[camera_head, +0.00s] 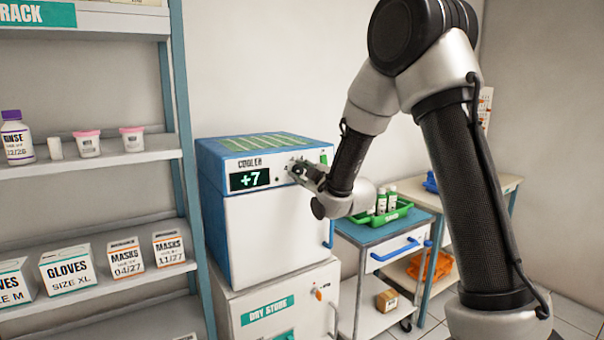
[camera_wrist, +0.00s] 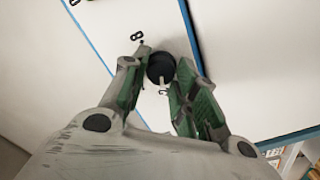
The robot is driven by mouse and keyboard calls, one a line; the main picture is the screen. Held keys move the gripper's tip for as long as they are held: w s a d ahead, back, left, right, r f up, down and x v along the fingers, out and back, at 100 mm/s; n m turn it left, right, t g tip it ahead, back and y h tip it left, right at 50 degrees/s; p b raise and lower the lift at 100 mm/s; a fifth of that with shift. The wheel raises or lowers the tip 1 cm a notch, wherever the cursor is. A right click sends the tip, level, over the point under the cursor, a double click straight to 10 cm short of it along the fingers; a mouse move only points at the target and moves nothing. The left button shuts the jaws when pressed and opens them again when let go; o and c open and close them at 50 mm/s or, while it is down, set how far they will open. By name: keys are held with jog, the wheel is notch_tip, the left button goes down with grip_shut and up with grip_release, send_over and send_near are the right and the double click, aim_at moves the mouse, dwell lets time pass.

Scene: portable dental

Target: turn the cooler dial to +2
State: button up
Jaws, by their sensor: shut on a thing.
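The cooler (camera_head: 268,225) is a white and blue box standing on the dry store cabinet. Its black display (camera_head: 250,180) reads +7 in green. The dial (camera_wrist: 160,66) is a dark round knob in the wrist view, with small printed marks around it.
A shelf rack (camera_head: 190,200) with boxes and bottles stands close on the left. A cart (camera_head: 390,238) with a green tray (camera_head: 400,214) of bottles stands right of the cooler. The dry store cabinet (camera_head: 240,300) is below, with an orange knob.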

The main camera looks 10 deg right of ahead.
dwell(0.3)
jog(key=o, duration=1)
jog(key=shift+s, duration=0.1)
jog(key=v, duration=0.7)
jog(key=shift+s, duration=0.15)
